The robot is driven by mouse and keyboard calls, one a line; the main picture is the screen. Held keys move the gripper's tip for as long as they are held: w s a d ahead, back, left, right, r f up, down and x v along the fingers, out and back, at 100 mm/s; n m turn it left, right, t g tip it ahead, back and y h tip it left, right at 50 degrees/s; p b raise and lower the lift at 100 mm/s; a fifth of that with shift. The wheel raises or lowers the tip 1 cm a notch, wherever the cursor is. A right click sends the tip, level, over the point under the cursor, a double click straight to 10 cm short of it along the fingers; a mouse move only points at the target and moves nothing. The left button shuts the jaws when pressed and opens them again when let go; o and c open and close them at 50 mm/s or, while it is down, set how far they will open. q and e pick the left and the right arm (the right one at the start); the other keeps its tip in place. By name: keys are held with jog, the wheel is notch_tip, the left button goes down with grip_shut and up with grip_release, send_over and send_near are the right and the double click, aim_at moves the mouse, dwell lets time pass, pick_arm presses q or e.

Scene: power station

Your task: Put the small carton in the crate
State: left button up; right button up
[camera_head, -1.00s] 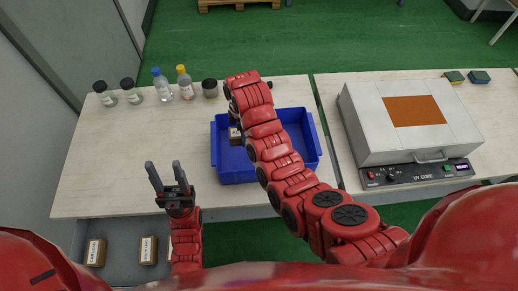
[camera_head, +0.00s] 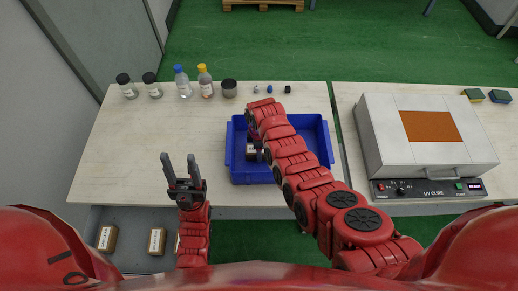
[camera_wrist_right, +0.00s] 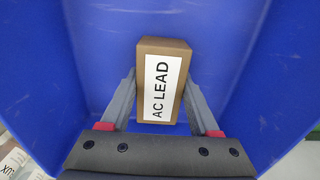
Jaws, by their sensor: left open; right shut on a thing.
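The small carton (camera_wrist_right: 164,80) is a brown box with a white label reading AC LEAD. My right gripper (camera_wrist_right: 161,78) is shut on it, one finger on each side. In the head view the carton (camera_head: 251,151) is within the left part of the blue crate (camera_head: 318,152), partly hidden by my right arm. Blue crate walls (camera_wrist_right: 245,60) surround it in the wrist view. I cannot tell whether it touches the crate floor. My left gripper (camera_head: 181,168) is open and empty, left of the crate above the table's front edge.
Several bottles and jars (camera_head: 181,83) stand along the table's back left, with tiny items (camera_head: 269,89) behind the crate. A UV cure unit (camera_head: 425,138) occupies the right table. A grey drawer (camera_head: 130,240) at lower left holds cartons (camera_head: 157,241). The table left of the crate is clear.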

jog(key=shift+f, duration=0.2)
jog(key=o, duration=1.5)
jog(key=shift+c, duration=0.2)
jog(key=shift+r, duration=0.1)
